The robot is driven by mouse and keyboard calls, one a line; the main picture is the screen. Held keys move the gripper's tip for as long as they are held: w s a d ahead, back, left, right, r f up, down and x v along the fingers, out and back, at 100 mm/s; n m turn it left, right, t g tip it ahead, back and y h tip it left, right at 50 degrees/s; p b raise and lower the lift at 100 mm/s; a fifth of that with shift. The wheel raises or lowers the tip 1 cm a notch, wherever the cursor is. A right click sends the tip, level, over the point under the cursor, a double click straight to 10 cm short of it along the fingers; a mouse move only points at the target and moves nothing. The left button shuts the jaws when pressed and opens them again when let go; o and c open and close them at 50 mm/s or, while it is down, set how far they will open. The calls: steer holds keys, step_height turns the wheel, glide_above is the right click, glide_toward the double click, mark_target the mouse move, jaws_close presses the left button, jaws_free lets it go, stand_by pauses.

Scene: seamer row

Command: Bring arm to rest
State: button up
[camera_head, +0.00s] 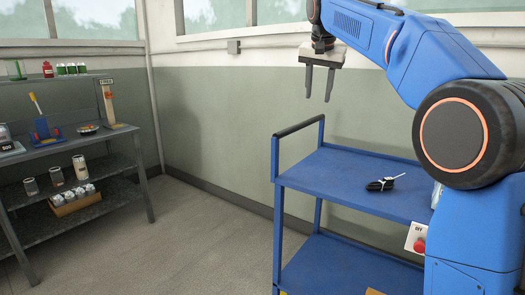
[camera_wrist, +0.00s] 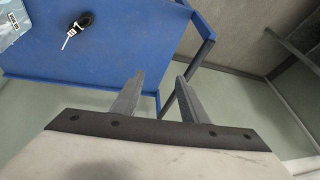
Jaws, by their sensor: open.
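My gripper (camera_head: 319,84) hangs in the air with its fingers pointing down, above and behind the blue cart in the head view. Its two grey fingers are apart with nothing between them. The wrist view also shows the open fingers (camera_wrist: 158,98). My blue arm (camera_head: 372,35) reaches in from the right and is bent at a large dark joint with an orange ring.
The blue cart (camera_head: 335,172) stands below, with a black item with a white tag (camera_head: 381,184) on its top. Grey shelving (camera_head: 85,143) with jars and bottles stands at left. Floor between is clear. A wall (camera_head: 225,120) lies behind.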

steer(key=s+d+f+n, duration=0.1)
steer(key=s+d+f, duration=0.25)
steer(key=s, duration=0.45)
steer(key=s+d+f+n, duration=0.1)
steer(key=s+d+f, duration=0.1)
steer(key=s+f, duration=0.45)
steer(key=s+d+f+n, duration=0.1)
steer(key=s+d+f, duration=0.15)
steer(key=s, duration=0.65)
steer(key=s+d+f+n, duration=0.2)
steer(key=s+f, duration=2)
steer(key=f, duration=0.3)
steer(key=shift+s+d+y, duration=0.3)
steer(key=shift+s+d, duration=0.05)
steer(key=shift+d, duration=0.05)
